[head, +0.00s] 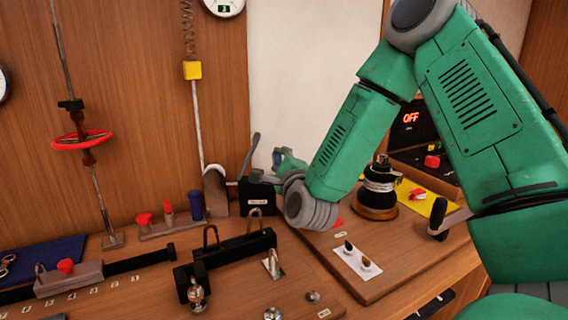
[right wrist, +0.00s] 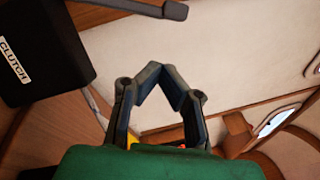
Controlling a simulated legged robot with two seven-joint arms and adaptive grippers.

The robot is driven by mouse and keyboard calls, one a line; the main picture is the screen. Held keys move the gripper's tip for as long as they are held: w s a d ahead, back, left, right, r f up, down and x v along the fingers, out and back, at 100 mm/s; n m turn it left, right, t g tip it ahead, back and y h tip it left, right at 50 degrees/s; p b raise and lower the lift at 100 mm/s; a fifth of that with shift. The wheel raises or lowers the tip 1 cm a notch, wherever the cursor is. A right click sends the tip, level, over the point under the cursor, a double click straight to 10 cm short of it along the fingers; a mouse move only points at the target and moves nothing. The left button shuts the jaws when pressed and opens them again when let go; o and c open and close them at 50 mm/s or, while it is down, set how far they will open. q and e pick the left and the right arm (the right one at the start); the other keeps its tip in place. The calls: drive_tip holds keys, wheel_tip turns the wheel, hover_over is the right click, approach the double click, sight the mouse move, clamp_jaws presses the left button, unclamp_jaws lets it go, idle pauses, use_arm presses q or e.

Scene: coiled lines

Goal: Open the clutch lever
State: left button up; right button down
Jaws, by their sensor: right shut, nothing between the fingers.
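The clutch is a black block (head: 257,197) with a white label, standing on the wooden counter against the wall. Its grey lever (head: 249,155) rises above it, tilted slightly. In the right wrist view the block (right wrist: 45,50) reads "CLUTCH" at upper left, and the grey lever (right wrist: 130,7) runs along the top edge. My right gripper (head: 283,158) is just right of the lever and apart from it. In the right wrist view its fingertips (right wrist: 160,76) meet with nothing between them. My left gripper is not in view.
A black cord-wrapped post (head: 379,185) stands right of my right gripper, near a yellow panel with a red switch (head: 418,194). Left of the clutch are a blue cylinder (head: 195,205) and red knobs (head: 144,219). A red wheel (head: 80,140) is farther left.

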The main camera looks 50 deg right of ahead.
drive_tip(key=w, duration=0.2)
drive_tip(key=shift+w+d+r, duration=0.35)
drive_tip(key=shift+r, duration=0.05)
drive_tip(key=shift+w+a+r, duration=0.2)
drive_tip(key=shift+w+r, duration=0.05)
drive_tip(key=shift+w, duration=0.35)
drive_tip(key=shift+w+a+r, duration=0.1)
drive_tip(key=shift+a+r, duration=0.1)
drive_tip(key=shift+a, duration=0.2)
use_arm(q)
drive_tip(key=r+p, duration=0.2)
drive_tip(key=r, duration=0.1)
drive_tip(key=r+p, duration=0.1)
drive_tip(key=p, duration=0.1)
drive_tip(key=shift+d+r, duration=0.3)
use_arm(e)
drive_tip(key=w+a+r+n+g+y, duration=0.1)
drive_tip(key=w+a+r+n, duration=0.1)
drive_tip(key=w+a+n, duration=0.3)
drive_tip(key=shift+a+r+n, duration=0.2)
drive_tip(key=shift+a+n, duration=0.4)
drive_tip(key=shift+n, duration=0.5)
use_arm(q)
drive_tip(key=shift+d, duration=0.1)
use_arm(e)
drive_tip(key=shift+w, duration=0.15)
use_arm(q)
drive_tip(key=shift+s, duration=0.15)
use_arm(e)
drive_tip(key=shift+d, duration=0.1)
